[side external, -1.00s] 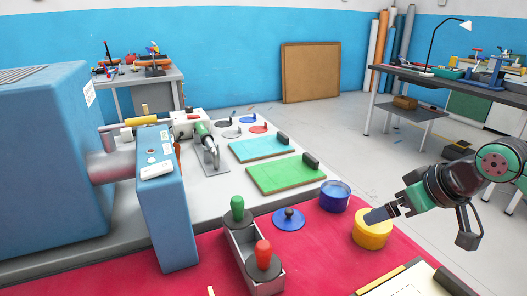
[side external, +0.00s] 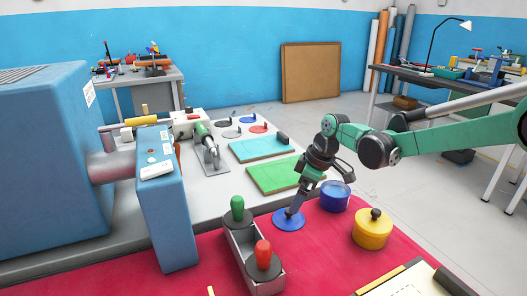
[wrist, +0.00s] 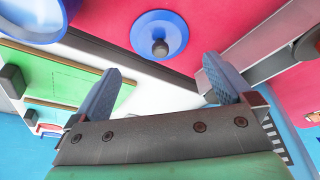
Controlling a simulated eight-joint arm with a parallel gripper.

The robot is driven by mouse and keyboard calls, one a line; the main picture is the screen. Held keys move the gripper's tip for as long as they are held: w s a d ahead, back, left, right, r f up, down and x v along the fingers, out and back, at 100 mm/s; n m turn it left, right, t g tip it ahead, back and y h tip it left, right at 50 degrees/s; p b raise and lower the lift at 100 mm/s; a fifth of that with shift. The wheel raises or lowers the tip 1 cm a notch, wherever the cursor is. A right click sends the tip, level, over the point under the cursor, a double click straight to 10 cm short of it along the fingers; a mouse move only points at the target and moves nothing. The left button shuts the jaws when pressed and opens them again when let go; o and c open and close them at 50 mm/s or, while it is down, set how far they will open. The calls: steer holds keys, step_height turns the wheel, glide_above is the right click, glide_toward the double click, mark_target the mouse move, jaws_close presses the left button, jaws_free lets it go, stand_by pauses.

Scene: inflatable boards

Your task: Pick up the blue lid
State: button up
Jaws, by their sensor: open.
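The blue lid (side external: 289,220) is a flat round disc with a dark knob, lying on the red mat. It also shows in the wrist view (wrist: 175,28), with its knob (wrist: 160,47) ahead of the fingertips. My gripper (side external: 292,210) points down at the lid in the side view and partly covers its knob. In the wrist view my gripper (wrist: 162,78) is open, with its two blue fingers apart and nothing between them. The knob appears in line with the gap between the fingers.
A blue pot (side external: 335,197) and a yellow pot with a yellow lid (side external: 372,229) stand to the right on the red mat (side external: 330,262). A grey tray with green and red handled tools (side external: 254,250) lies left of the lid. Green (side external: 273,175) and light-blue boards lie behind.

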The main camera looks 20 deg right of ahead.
mark_target(289, 215)
steer(key=shift+x, duration=3.15)
steer(key=c, duration=1.2)
